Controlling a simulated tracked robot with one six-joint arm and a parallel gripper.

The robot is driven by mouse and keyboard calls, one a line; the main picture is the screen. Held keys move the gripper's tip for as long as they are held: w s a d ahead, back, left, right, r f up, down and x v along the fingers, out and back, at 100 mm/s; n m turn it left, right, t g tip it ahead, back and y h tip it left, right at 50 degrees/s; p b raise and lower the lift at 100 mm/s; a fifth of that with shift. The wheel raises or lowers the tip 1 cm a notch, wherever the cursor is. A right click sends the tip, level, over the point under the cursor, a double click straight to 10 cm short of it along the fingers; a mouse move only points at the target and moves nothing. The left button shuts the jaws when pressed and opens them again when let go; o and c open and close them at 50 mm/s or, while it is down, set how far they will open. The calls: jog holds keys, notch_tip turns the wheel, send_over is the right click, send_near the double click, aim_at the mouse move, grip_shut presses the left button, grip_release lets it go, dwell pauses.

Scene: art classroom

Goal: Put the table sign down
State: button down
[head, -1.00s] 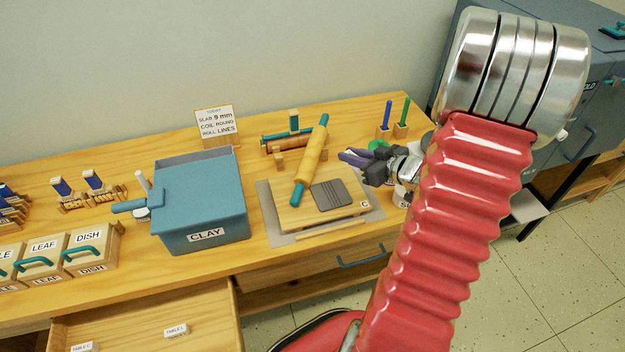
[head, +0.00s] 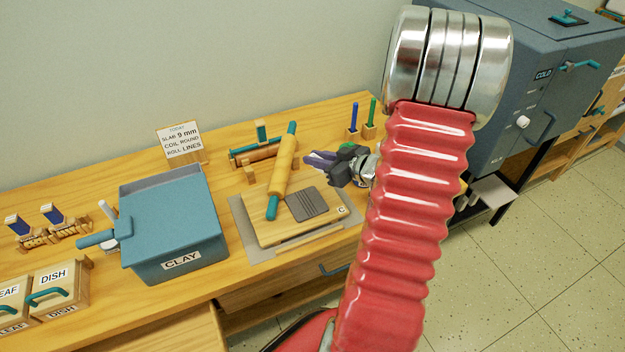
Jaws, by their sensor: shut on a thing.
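My gripper (head: 318,159), with purple fingers and a dark grey body, is above the right part of the table, just right of the rolling pin and behind the clay board. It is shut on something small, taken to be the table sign. The sign's shape and lettering cannot be made out at this size, and I cannot tell how it is tilted. The wooden table (head: 105,178) runs along the wall.
A blue CLAY bin (head: 178,235), a board (head: 305,222) with a rolling pin (head: 283,172) and grey ribbed slab (head: 314,204), and a lettered card (head: 180,143) stand on the table. DISH boxes (head: 58,286) are at left. A grey kiln (head: 545,90) stands right.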

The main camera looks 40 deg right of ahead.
aim_at(319, 185)
jog(key=shift+f, duration=1.45)
jog(key=shift+f, duration=0.1)
jog(key=shift+f, duration=2)
jog(key=shift+f, duration=0.1)
jog(key=c, duration=1.7)
grip_release()
jog(key=shift+o, duration=0.2)
jog(key=shift+s+d+r, duration=0.1)
jog(key=shift+s+r, duration=0.2)
jog(key=shift+s, duration=0.2)
jog(key=v, duration=1.1)
